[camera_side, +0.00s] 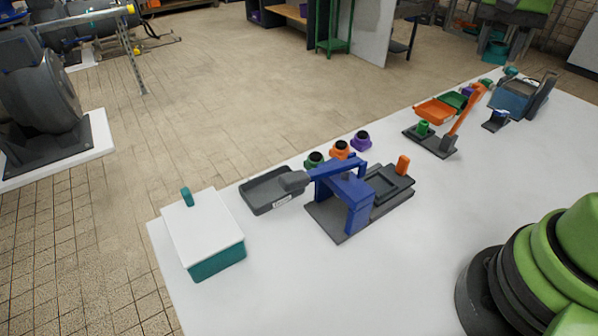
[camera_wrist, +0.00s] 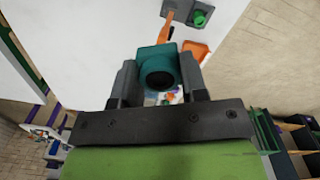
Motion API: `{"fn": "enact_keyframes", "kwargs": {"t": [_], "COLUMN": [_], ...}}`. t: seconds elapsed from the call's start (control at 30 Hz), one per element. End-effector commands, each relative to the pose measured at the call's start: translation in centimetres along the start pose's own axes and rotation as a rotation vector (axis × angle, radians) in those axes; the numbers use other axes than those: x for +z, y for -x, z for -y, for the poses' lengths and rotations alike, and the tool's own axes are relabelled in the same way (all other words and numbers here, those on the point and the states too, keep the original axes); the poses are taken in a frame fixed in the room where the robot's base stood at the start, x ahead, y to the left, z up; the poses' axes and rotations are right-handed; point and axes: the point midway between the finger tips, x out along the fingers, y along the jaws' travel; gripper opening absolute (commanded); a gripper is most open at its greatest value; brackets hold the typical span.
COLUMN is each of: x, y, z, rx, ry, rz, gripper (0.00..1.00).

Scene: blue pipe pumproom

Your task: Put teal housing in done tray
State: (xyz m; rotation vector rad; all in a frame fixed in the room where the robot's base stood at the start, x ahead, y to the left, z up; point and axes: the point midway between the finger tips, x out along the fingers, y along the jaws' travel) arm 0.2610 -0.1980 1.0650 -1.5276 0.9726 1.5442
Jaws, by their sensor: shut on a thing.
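The teal housing (camera_wrist: 158,68) is a short round body with a dark bore, held between the two grey fingers of my gripper (camera_wrist: 158,85). At the upper right of the side view, my gripper (camera_side: 500,30) appears above a teal piece (camera_side: 494,48), high and apart from the table. A dark grey tray (camera_side: 268,191) with a small label too small to read sits at the table's left part, beside a blue press-like fixture (camera_side: 345,195). I cannot tell whether that label marks the done tray. No housing is seen in that tray.
A white-lidded teal box (camera_side: 205,235) stands at the front left. Green, orange and purple round parts (camera_side: 340,149) line the back edge. An orange lever fixture (camera_side: 445,135), an orange tray (camera_side: 434,111) and a blue box (camera_side: 515,98) stand farther right. The white table's middle is clear.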

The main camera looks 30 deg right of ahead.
Motion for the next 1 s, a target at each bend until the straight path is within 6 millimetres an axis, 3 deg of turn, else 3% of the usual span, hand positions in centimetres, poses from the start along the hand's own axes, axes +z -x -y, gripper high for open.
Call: {"fn": "enact_keyframes", "kwargs": {"t": [0.17, 0.27, 0.4, 0.5, 0.7, 1.0], "x": [1.4, 3.7, 8.6, 12.5, 18.6, 25.3], "y": [0.3, 0.5, 0.5, 0.3, 0.1, -0.2], "z": [8.0, 13.2, 19.6, 22.9, 26.3, 28.5], "rx": [0.010, 0.014, 0.016, 0.013, 0.004, -0.009], "ry": [0.172, 0.278, 0.418, 0.501, 0.606, 0.707], "rz": [-0.005, -0.008, -0.012, -0.014, -0.015, -0.010], "gripper": [0.08, 0.08, 0.08, 0.08, 0.08, 0.08]}}
